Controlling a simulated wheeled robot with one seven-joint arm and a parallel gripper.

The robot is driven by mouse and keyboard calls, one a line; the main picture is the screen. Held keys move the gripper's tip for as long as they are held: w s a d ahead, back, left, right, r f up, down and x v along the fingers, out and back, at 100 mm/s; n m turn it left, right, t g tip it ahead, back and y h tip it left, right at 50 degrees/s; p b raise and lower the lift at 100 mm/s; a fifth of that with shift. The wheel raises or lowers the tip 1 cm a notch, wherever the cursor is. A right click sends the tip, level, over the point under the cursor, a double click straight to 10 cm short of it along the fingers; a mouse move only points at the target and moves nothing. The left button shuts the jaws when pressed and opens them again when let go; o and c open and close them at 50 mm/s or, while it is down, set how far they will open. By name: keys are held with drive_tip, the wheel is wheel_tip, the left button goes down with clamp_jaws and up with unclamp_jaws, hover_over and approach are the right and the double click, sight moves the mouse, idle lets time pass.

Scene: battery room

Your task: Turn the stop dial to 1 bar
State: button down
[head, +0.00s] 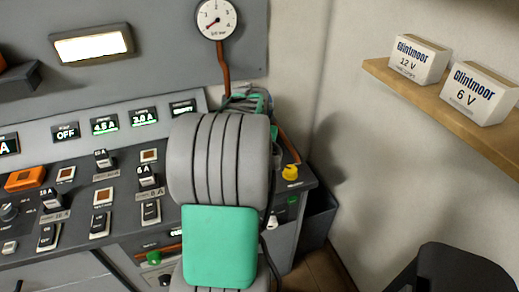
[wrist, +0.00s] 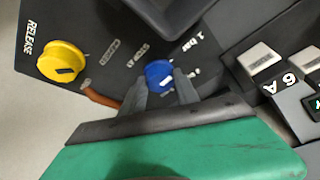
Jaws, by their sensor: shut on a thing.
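The stop dial (wrist: 158,73) is a small blue knob on a dark panel in the wrist view. A white "1 bar" label is printed to its upper right, and "STOP AT" lettering to its upper left. Other marks around it are partly hidden. My gripper (wrist: 159,80) has its two grey fingers on either side of the dial and is shut on it. The dial's pointer cannot be read clearly. In the head view my grey and green arm hides the dial and the gripper.
A yellow RELEASE knob (wrist: 63,61) stands left of the dial; it also shows in the head view (head: 290,172). A round pressure gauge (head: 216,18) hangs on the back panel. Switches and displays fill the console (head: 75,190). A shelf (head: 440,97) with battery boxes is at right.

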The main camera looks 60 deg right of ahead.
drive_tip(key=c, duration=0.9)
unclamp_jaws()
drive_tip(key=v, duration=0.7)
drive_tip(key=shift+r, duration=0.35)
drive_tip(key=shift+a, duration=0.2)
